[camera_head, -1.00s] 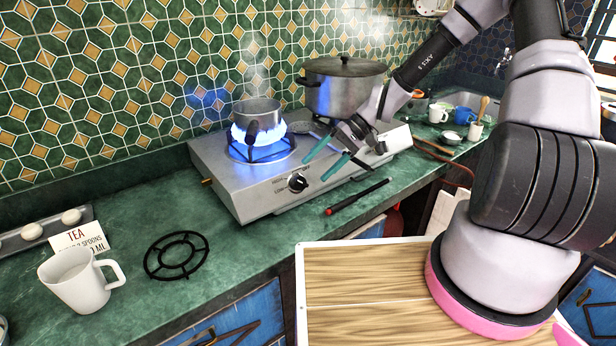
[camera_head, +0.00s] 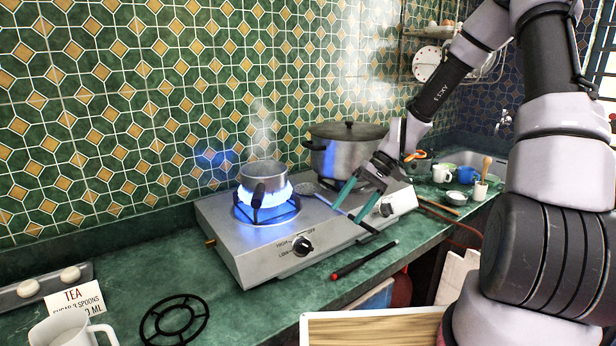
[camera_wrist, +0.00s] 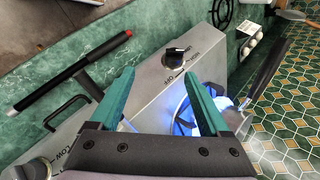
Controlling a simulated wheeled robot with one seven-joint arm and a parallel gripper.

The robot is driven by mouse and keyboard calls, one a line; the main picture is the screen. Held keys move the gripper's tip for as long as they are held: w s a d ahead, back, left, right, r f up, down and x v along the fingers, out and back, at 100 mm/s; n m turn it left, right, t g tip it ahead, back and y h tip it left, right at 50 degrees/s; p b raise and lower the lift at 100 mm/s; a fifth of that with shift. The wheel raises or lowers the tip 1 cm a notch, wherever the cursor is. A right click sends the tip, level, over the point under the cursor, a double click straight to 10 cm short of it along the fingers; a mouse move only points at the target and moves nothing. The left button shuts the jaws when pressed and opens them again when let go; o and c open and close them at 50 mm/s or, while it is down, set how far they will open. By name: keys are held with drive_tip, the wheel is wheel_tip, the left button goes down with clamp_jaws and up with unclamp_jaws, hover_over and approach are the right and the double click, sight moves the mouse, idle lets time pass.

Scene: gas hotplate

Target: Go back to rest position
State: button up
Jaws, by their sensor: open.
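My gripper (camera_head: 352,207) is open and empty, with teal fingers, in front of the right part of the steel gas hotplate (camera_head: 262,264). In the wrist view its fingers (camera_wrist: 158,92) point toward the hotplate's black left knob (camera_wrist: 177,55), apart from it. The left burner burns with a blue flame (camera_head: 279,215) under a small steaming pot (camera_head: 263,175) with a dark handle. A large lidded pot (camera_head: 340,158) stands at the back right, partly behind my arm. The black knob (camera_head: 302,246) sits on the hotplate's front; a second knob (camera_head: 386,210) is at the right.
A black and red lighter-like stick (camera_head: 363,260) lies on the green counter (camera_head: 235,310) before the hotplate. A black pan support (camera_head: 174,320), a white mug (camera_head: 72,330) and a tea card (camera_head: 75,301) are at the left. Cups (camera_head: 443,174) stand near the sink.

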drive_tip(key=s+d+r+m+t+h, duration=0.1)
drive_tip(key=s+d+r+t, duration=0.2)
drive_tip(key=r, duration=0.6)
drive_tip(key=s+d+r+m+t+h, duration=0.2)
drive_tip(key=s+d+r+t, duration=0.1)
drive_tip(key=s+r, duration=0.4)
drive_tip(key=s+d+r+m+t+h, duration=0.2)
drive_tip(key=s+d+r, duration=0.3)
drive_tip(key=r, duration=0.8)
drive_tip(key=shift+s+d+r+t, duration=0.15)
drive_tip(key=shift+s+d+t, duration=0.1)
drive_tip(key=shift+t, duration=0.55)
